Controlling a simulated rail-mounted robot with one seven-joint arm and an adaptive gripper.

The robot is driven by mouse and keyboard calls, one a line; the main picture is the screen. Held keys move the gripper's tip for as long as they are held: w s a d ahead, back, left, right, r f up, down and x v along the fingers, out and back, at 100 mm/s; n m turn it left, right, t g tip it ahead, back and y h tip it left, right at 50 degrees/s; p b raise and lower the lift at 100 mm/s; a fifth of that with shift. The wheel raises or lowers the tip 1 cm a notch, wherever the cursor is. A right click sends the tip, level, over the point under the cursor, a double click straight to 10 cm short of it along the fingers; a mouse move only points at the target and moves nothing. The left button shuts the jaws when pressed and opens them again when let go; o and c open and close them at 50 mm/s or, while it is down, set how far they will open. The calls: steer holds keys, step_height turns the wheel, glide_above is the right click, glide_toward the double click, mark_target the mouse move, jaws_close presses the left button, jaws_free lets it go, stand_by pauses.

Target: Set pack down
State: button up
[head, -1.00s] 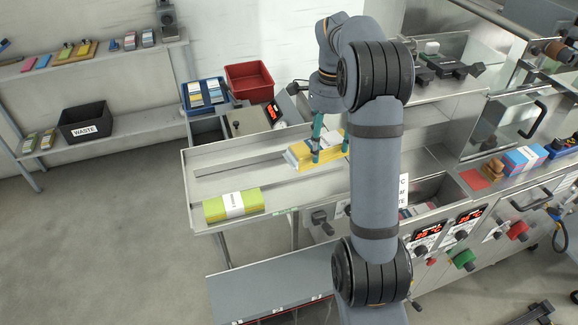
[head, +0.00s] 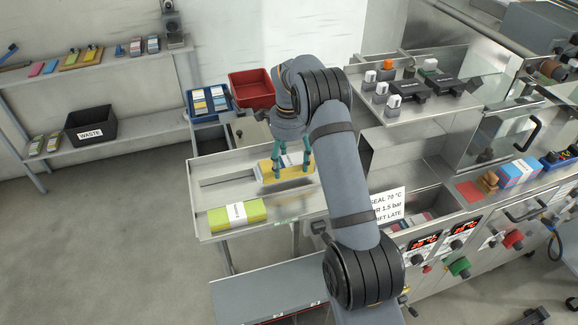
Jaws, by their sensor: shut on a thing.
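My gripper (head: 291,165), with teal fingers, is shut on a yellow pack with a white band (head: 270,174). The pack is over the steel tray table (head: 222,164), at its middle right, and looks a little above the surface, though the exact gap is hard to tell. Part of the pack is hidden behind the fingers. A yellow-green pack with a white label (head: 256,208) lies on the table's front left part, apart from the held pack.
A blue bin with packs (head: 203,117) and a red bin (head: 252,88) stand behind the table. A black waste bin (head: 91,125) sits on the left shelf. The sealing machine (head: 455,150) stands to the right. Bare tray shows left of the held pack.

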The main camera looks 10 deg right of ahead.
mark_target(289, 164)
step_height(289, 164, down, 2)
steer(key=shift+d+f+p, duration=0.1)
steer(key=shift+f+p, duration=0.05)
steer(key=shift+p, duration=0.35)
steer(key=shift+f, duration=0.35)
steer(key=shift+f, duration=0.2)
steer(key=o, duration=1.1)
steer(key=shift+o, duration=0.3)
steer(key=shift+r, duration=0.1)
